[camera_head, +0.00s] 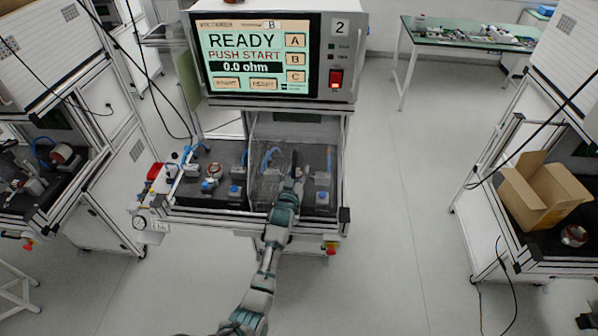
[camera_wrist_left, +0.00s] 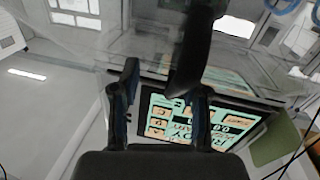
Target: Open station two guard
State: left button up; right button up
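Station two (camera_head: 340,28) has a large screen marked "2" that reads READY, PUSH START and 0.0 ohm. Its clear guard (camera_head: 266,165) stands over the right part of the dark work surface, and its panels also show in the left wrist view (camera_wrist_left: 135,45). A dark upright handle (camera_wrist_left: 201,40) reaches down from the top of the left wrist view. My left gripper (camera_wrist_left: 163,90) is open, its fingers apart, with the handle's lower end close to the right-hand finger; contact cannot be told. In the head view my left gripper (camera_head: 297,174) is at the guard's front. My right gripper is not visible.
A cardboard box (camera_head: 545,195) stands on the right-hand station. A green-topped table (camera_head: 455,42) is at the back. The floor right of station two is clear.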

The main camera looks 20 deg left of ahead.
pick_arm(q)
jog(key=shift+a, duration=0.35)
jog(key=shift+s+a, duration=0.1)
jog(key=shift+a, duration=0.45)
jog(key=shift+s+d, duration=0.1)
jog(key=shift+s, duration=0.05)
jog(key=shift+s+d+f, duration=0.15)
jog(key=shift+s+d, duration=0.05)
jog(key=shift+s, duration=0.15)
jog(key=s, duration=1.1)
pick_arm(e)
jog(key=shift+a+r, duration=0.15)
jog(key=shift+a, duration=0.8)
pick_arm(q)
jog(key=shift+d, duration=0.45)
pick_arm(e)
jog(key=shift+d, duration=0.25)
